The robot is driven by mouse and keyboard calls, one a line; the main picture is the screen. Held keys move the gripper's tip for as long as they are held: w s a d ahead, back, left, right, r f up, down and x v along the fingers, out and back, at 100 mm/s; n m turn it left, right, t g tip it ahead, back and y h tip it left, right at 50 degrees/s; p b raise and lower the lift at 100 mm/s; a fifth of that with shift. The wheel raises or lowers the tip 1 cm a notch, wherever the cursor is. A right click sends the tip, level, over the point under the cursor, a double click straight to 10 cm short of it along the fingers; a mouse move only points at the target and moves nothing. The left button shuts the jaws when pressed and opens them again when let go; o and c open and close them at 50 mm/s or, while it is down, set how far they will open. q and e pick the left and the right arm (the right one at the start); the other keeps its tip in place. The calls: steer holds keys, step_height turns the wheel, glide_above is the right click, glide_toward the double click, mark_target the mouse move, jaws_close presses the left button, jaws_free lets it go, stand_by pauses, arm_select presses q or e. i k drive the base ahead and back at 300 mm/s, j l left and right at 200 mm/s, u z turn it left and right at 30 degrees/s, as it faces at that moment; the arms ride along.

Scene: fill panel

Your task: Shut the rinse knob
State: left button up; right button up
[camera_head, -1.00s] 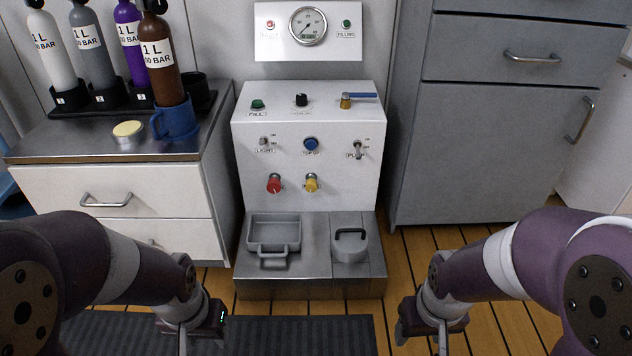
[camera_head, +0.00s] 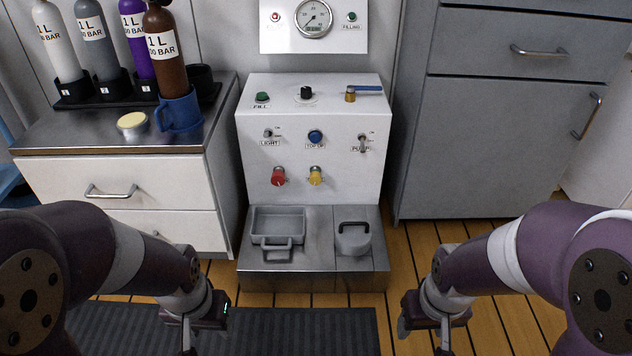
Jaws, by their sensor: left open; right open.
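The white fill panel (camera_head: 312,135) stands in the middle, with a red knob (camera_head: 278,176) and a yellow knob (camera_head: 316,176) low on its front. No label reading "rinse" is legible, so I cannot tell which knob is the rinse knob. A black knob (camera_head: 306,93) with an unreadable label and a blue-handled brass valve (camera_head: 351,94) sit on its sloped top. My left gripper (camera_head: 190,343) is open, low in front of the panel and to its left. My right gripper (camera_head: 440,343) is open, low and to its right. Both are apart from the panel; their fingertips are partly cut off.
A grey tray (camera_head: 257,219) and a grey handled block (camera_head: 353,240) sit on the metal ledge below the knobs. A gauge (camera_head: 313,18) hangs above. Bottles, a blue mug (camera_head: 180,112) and a drawer cabinet stand left; a grey cabinet (camera_head: 497,150) stands right.

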mark_target(315, 179)
steer(key=l, duration=0.4)
steer(key=i+l+u, duration=0.1)
steer(key=l, duration=0.25)
steer(key=i+l, duration=0.15)
steer(key=i, duration=0.45)
